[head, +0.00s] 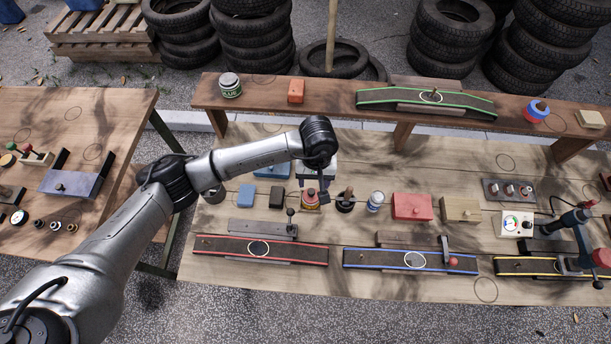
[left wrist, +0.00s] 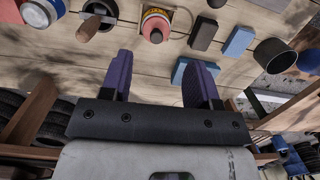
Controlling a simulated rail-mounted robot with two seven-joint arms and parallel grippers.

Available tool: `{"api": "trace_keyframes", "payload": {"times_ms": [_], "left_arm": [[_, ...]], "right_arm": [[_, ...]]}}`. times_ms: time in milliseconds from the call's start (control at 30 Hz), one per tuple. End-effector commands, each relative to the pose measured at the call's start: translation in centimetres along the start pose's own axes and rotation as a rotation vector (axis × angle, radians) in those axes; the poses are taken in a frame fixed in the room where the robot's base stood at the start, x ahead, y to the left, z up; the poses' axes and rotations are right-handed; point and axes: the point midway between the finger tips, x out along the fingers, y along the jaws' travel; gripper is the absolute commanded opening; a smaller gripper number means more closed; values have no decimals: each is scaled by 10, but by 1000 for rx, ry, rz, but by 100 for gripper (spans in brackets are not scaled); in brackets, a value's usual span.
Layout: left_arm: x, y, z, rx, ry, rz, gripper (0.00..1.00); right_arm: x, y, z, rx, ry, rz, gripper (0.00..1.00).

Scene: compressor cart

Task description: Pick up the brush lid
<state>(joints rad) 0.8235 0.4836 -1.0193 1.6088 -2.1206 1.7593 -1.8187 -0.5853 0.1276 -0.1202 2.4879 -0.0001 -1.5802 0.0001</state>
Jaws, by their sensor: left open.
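The brush lid (head: 345,201) appears to be the black round piece with an upright handle on the table. In the left wrist view, the brush lid (left wrist: 97,22) shows as a dark ring with a wooden handle, at the upper left. My left gripper (head: 314,188) hangs over the table just left of it, above a red-orange jar (head: 310,204). In the left wrist view, my left gripper (left wrist: 164,62) has its two purple fingers apart with nothing between them. The red-orange jar (left wrist: 155,24) lies beyond the fingertips there.
A white-blue can (head: 376,201) stands right of the brush lid, then a red box (head: 411,207). A black block (head: 277,197) and blue block (head: 246,195) lie left. The raised shelf (head: 330,95) runs behind, and a red-edged track (head: 215,246) lies in front.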

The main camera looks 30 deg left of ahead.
Motion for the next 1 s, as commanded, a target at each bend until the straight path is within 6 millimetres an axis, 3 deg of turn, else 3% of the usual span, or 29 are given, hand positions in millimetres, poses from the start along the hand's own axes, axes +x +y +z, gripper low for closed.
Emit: {"api": "trace_keyframes", "payload": {"times_ms": [33, 133, 267, 467, 700, 1000], "left_arm": [[7, -5, -15, -68, 46, -2, 56], [6, -2, -25, -157, 103, 22, 56], [14, -1, -26, -204, 102, 34, 56], [47, 0, -29, -213, 99, 34, 56], [80, 1, -32, -210, 99, 35, 56], [96, 1, -34, -209, 100, 35, 56]], "right_arm": [[5, 0, 1, -1, -2, 1, 0], [7, 2, -4, -1, 5, 4, 0], [6, -1, -8, 5, 15, -2, 0], [6, -2, 4, 6, -12, -5, 0], [5, -2, 2, 7, -7, -5, 0], [4, -2, 0, 7, -3, -5, 0]]}}
